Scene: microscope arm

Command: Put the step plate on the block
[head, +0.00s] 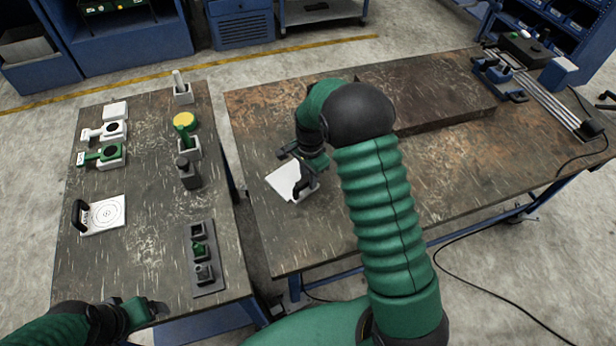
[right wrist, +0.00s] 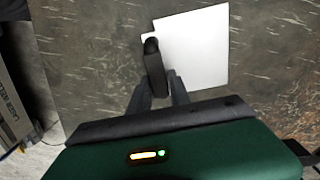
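The step plate, a white square plate with a black bar handle, shows in the head view (head: 285,179) at the left part of the right table, and in the right wrist view (right wrist: 200,48). My right gripper (head: 303,172) is low over it. In the right wrist view the fingers (right wrist: 160,84) flank the black handle, with no clear gap, so they look shut on it. I cannot tell whether the plate touches the table. The block (head: 430,92) is a wide, low brown slab at the back of the right table. My left gripper (head: 152,308) is over the left table's front edge; its opening is unclear.
The left table (head: 150,255) holds another white plate with printed circles (head: 106,214), green and white fixtures (head: 104,154), several grey holders and a dark tray (head: 207,285). A railed fixture (head: 530,80) stands right of the block. The right table's front (head: 470,180) is clear.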

